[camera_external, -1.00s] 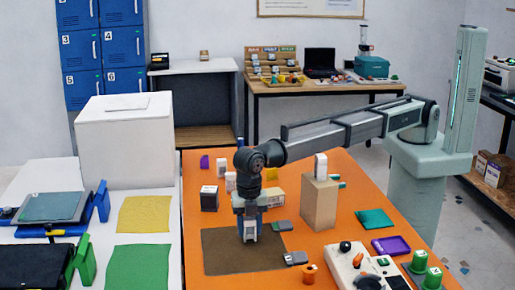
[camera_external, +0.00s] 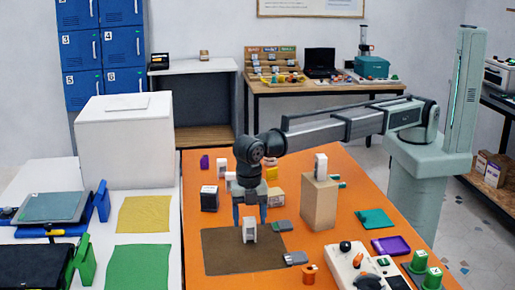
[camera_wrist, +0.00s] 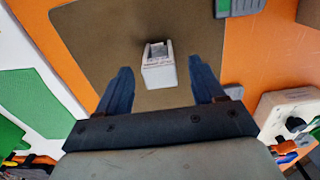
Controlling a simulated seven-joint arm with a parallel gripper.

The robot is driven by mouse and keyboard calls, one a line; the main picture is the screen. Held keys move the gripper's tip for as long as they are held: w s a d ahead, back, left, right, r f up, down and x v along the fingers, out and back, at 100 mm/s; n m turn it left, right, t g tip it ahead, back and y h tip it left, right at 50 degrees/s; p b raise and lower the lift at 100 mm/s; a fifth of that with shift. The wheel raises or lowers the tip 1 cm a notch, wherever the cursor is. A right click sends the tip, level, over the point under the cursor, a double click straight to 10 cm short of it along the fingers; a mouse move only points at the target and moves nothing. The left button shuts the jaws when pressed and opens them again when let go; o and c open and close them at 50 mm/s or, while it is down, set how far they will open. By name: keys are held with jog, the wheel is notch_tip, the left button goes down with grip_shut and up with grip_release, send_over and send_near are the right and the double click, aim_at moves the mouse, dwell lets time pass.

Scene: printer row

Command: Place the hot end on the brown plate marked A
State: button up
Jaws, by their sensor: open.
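A small white block with a grey top, which looks like the hot end (camera_external: 250,231), stands upright on the brown plate (camera_external: 222,256), near its back edge. In the wrist view the hot end (camera_wrist: 158,72) rests on the brown plate (camera_wrist: 110,45), with bare plate around it. No letter A is readable on the plate. My gripper (camera_external: 250,217) is open and empty above the hot end. In the wrist view its two fingers (camera_wrist: 160,80) are spread to either side of the hot end, with a gap on both sides.
Grey pieces (camera_external: 295,258) lie at the plate's right edge. A tan block (camera_external: 319,205) with a white piece on top stands to the right. An orange part (camera_external: 309,273) and a white control box (camera_external: 352,268) are at the front. Several small boxes stand behind my gripper.

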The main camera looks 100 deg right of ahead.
aim_at(249, 218)
notch_tip(249, 218, up, 9)
jog(key=shift+f, duration=0.1)
